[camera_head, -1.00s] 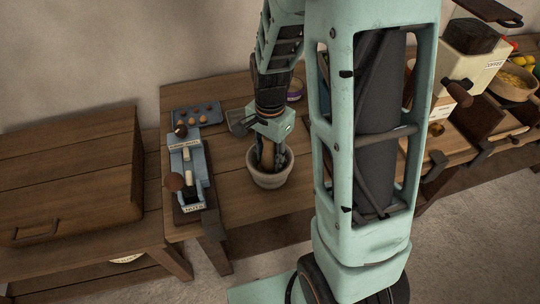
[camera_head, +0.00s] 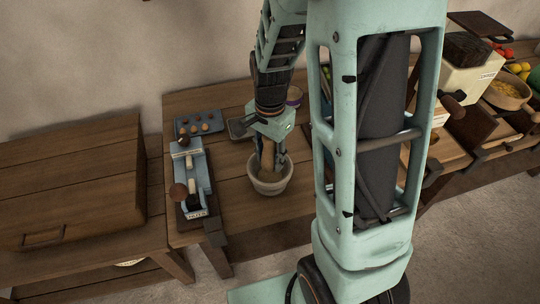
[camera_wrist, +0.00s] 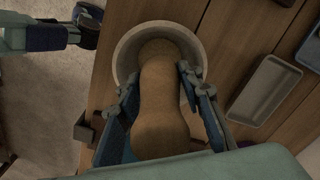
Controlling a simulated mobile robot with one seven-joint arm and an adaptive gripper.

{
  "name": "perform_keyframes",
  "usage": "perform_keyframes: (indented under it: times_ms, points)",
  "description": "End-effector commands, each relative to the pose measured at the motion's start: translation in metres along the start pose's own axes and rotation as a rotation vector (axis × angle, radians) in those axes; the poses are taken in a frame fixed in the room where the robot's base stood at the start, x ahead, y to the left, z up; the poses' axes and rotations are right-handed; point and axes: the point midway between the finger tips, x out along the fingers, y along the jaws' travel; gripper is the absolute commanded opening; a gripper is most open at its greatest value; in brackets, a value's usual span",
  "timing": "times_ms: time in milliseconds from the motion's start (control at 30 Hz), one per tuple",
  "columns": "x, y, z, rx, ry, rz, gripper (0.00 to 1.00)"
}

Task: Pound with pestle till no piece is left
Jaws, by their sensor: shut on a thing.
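The pestle (camera_head: 268,154) is a tan wooden club held upright in my gripper (camera_head: 270,150). In the wrist view the pestle (camera_wrist: 160,105) runs between my two fingers, and my gripper (camera_wrist: 160,95) is shut on it. The mortar (camera_head: 270,187) is a pale round bowl on the table, directly under the pestle. In the wrist view its rim (camera_wrist: 122,62) surrounds the pestle's far end. I cannot tell whether the pestle touches the bottom. The pestle hides most of the inside, so any pieces there cannot be seen.
A blue-grey device (camera_head: 192,180) with a wooden knob stands left of the mortar. Behind it is a tray (camera_head: 182,128) with several small round things. A shallow grey tray (camera_wrist: 264,90) lies beside the mortar.

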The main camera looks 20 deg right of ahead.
Motion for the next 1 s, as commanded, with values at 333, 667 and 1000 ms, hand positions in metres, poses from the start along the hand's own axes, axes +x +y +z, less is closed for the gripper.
perform_keyframes:
  times_ms: [333,667,1000]
  points:
    - [0.011,0.0,0.0,0.0,0.0,0.0,0.0]
    - [-0.001,0.0,0.0,0.0,0.0,-0.001,0.0]
    - [-0.036,0.0,0.0,0.0,0.0,0.0,0.0]
